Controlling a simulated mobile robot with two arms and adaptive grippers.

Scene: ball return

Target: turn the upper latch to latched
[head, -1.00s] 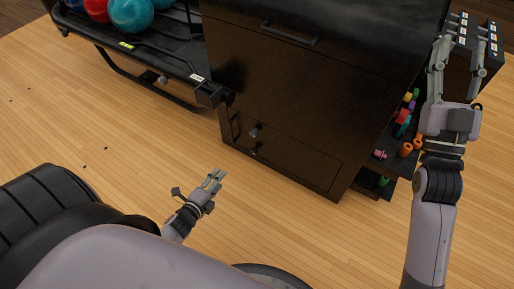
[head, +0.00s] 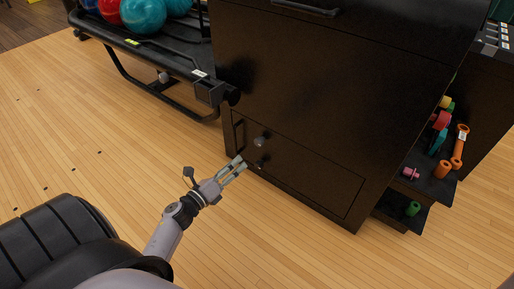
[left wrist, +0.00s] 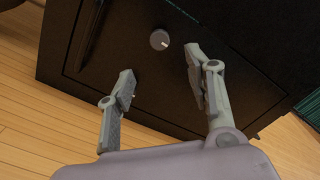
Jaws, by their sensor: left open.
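The upper latch (head: 260,141) is a small grey round knob on the low front panel of the black cabinet. A second, lower latch (head: 259,164) sits just beneath it, partly behind my fingertips. My left gripper (head: 240,164) is open and empty, just in front of the panel and slightly below and left of the upper latch. In the left wrist view a round knob (left wrist: 160,40), apparently the upper latch, lies beyond the gap between the open fingers, untouched. It has a short white mark on its right side. My right gripper is out of view.
The black cabinet (head: 310,100) has a vertical handle (head: 239,133) left of the latches. A ball rack (head: 160,50) stands at the upper left. Shelves with small colourful weights (head: 440,120) are at the right. The wooden floor (head: 90,130) at left is clear.

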